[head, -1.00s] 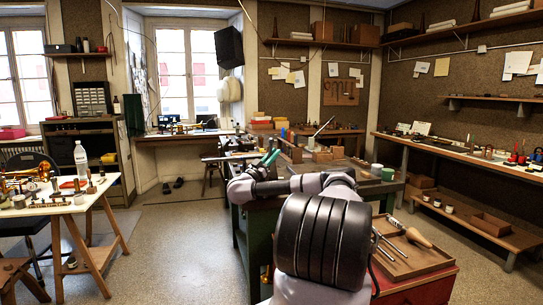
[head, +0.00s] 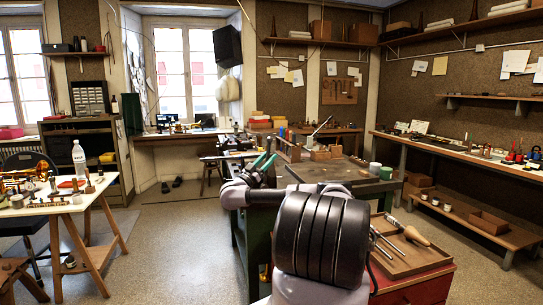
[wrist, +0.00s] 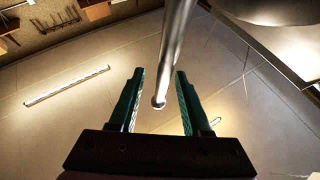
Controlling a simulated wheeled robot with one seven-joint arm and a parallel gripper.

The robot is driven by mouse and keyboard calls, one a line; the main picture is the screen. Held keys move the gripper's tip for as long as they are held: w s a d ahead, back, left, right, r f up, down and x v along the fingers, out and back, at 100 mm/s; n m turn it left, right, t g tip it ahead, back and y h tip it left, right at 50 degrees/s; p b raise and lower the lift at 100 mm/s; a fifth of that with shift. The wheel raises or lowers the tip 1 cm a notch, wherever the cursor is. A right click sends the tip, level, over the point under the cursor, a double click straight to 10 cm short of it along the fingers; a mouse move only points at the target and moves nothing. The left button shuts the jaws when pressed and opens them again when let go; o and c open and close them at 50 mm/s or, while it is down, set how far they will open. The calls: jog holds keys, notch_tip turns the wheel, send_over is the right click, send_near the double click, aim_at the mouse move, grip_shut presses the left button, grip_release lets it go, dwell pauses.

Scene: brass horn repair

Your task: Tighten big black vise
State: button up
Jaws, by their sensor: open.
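My gripper (wrist: 160,72) is open, its two teal fingers apart in the wrist view. A shiny metal rod (wrist: 174,50) with a rounded end comes down from the top of that view and ends in the gap between the fingers; it looks like a vise handle. I cannot tell whether it touches either finger. A large grey, smooth body (wrist: 270,8) fills the upper right corner and may be part of the vise. In the head view my gripper (head: 264,162) shows as green fingers above the bench's left end. My arm hides much there, and I cannot clearly make out the black vise.
The workbench top (head: 345,172) extends behind my arm, with wooden blocks (head: 322,153) and small pots (head: 375,169) on it. A wooden tray (head: 405,258) of tools sits on a red cabinet at right front. A white table (head: 75,207) stands left, with open floor between.

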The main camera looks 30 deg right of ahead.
jog(key=v, duration=0.7)
jog(key=shift+a+f, duration=0.15)
jog(key=shift+f, duration=0.05)
jog(key=shift+s, duration=0.1)
dwell(0.4)
